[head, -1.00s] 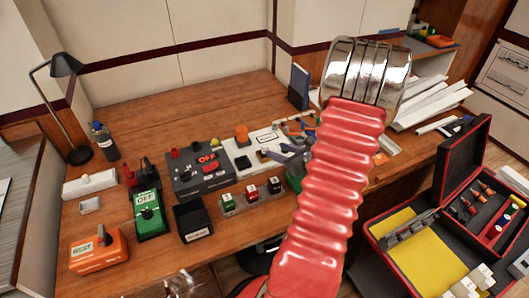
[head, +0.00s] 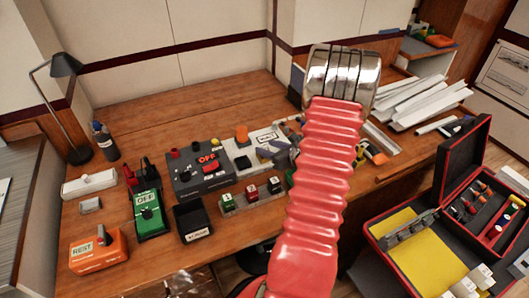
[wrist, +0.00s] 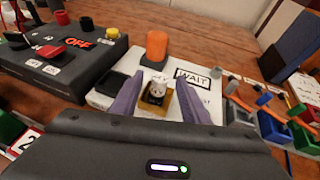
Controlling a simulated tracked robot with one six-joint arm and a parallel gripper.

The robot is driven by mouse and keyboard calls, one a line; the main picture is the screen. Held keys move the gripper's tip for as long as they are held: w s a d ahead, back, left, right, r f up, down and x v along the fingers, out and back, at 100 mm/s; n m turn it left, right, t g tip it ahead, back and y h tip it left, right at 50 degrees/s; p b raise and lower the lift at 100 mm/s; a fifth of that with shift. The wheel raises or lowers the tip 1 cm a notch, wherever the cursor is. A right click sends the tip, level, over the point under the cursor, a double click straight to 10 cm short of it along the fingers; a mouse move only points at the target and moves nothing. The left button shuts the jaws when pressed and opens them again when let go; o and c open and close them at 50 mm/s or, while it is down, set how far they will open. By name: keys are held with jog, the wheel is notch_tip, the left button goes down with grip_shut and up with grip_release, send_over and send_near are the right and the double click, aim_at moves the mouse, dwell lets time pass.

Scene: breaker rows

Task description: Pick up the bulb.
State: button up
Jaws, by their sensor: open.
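A small whitish piece that looks like the bulb (wrist: 157,86) stands on a dark and brass-coloured base on the white WAIT board (wrist: 213,98). My gripper (wrist: 158,80) is open, with one purple finger to each side of this piece in the wrist view. I see no contact, and its height above the board is hard to judge. In the head view, the purple fingers (head: 274,150) show over the white board, left of my red arm. The bulb is too small to make out there.
An orange cylinder (wrist: 157,45) stands on the board just behind the bulb. The dark OFF box (wrist: 62,54) is to the left. Small coloured clamps or blocks (wrist: 275,125) lie to the right. Bare wood (head: 180,115) is free at the back.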

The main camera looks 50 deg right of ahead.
jog(key=shift+w, duration=0.1)
jog(key=shift+c, duration=0.3)
grip_shut()
dwell(0.4)
